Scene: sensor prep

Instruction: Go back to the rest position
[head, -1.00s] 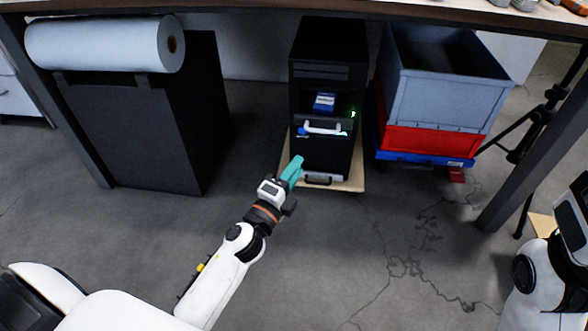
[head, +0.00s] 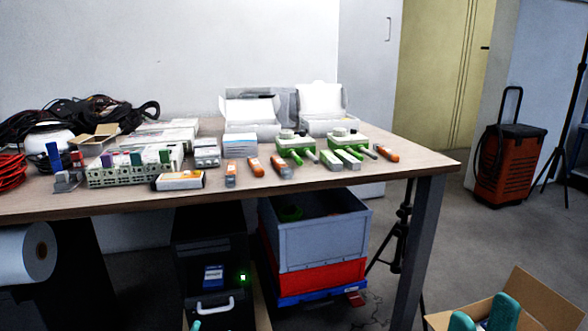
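My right gripper (head: 484,317) shows at the bottom right as two teal fingertips with a gap between them. It is open, and nothing shows between the tips. Its fingertips overlap a cardboard box (head: 543,297) in the picture; I cannot tell whether they touch it. Of my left gripper, only a small teal tip (head: 196,325) shows at the bottom edge, in front of the black cabinet (head: 206,248) under the table. The rest of the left gripper is out of frame, so its opening is hidden.
A table (head: 300,183) spans the view, with sensors, cables and boxes on it. Its leg (head: 418,255) stands on the right. Under it are a paper roll (head: 27,253), a grey crate (head: 318,243) and a red crate (head: 315,277). An orange case (head: 503,165) stands at the back right.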

